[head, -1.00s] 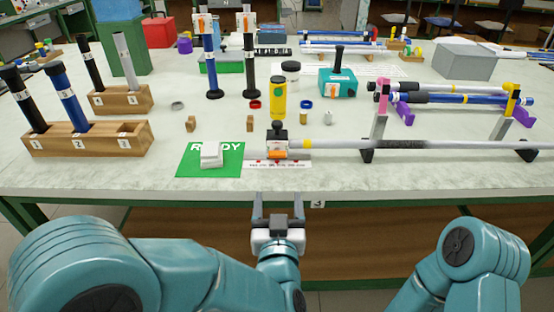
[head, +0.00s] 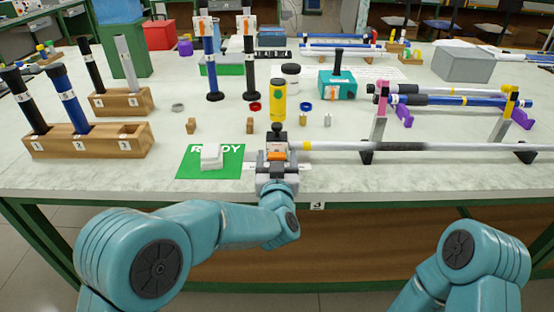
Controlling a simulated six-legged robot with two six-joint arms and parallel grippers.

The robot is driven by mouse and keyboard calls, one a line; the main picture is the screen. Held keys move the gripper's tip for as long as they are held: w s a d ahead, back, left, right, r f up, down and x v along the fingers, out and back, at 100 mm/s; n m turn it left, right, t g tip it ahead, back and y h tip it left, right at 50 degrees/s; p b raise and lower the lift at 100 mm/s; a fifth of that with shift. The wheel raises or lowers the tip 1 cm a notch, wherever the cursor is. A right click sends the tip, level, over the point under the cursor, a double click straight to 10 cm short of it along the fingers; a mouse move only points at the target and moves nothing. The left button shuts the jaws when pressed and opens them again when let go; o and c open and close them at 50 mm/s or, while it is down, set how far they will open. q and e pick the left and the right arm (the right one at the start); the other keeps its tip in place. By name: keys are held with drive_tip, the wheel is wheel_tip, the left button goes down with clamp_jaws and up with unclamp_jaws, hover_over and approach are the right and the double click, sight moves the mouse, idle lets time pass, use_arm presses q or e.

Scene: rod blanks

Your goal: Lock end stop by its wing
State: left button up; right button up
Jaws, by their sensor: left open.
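The end stop (head: 277,144) is a small grey block with a black knob on top, at the left end of the rod (head: 410,147). Its orange wing (head: 276,155) sticks out at the front, low on the block. My left gripper (head: 277,161) is open at the front of the end stop, with one finger to each side of the wing. I cannot tell whether the fingers touch it. The gripper body hides part of the scale strip below. My right gripper is out of view; only part of that arm shows at the lower right.
A green READY mat (head: 190,170) with a white block (head: 211,158) lies just left of the gripper. Rod supports (head: 379,132) stand to the right. A wooden rod rack (head: 110,142) stands far left.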

use_arm(q)
drive_tip(key=c, duration=1.1)
drive_tip(key=shift+o, duration=0.2)
drive_tip(key=m+p, duration=0.1)
drive_tip(key=m, duration=0.1)
drive_tip(key=shift+r+m, duration=0.1)
drive_tip(key=shift+m, duration=0.2)
drive_tip(key=shift+m+p, duration=0.4)
drive_tip(key=shift+m, duration=0.5)
drive_tip(key=o, duration=1.1)
drive_tip(key=shift+c, duration=0.2)
drive_tip(key=s, duration=1.6)
drive_tip(key=shift+s, duration=0.2)
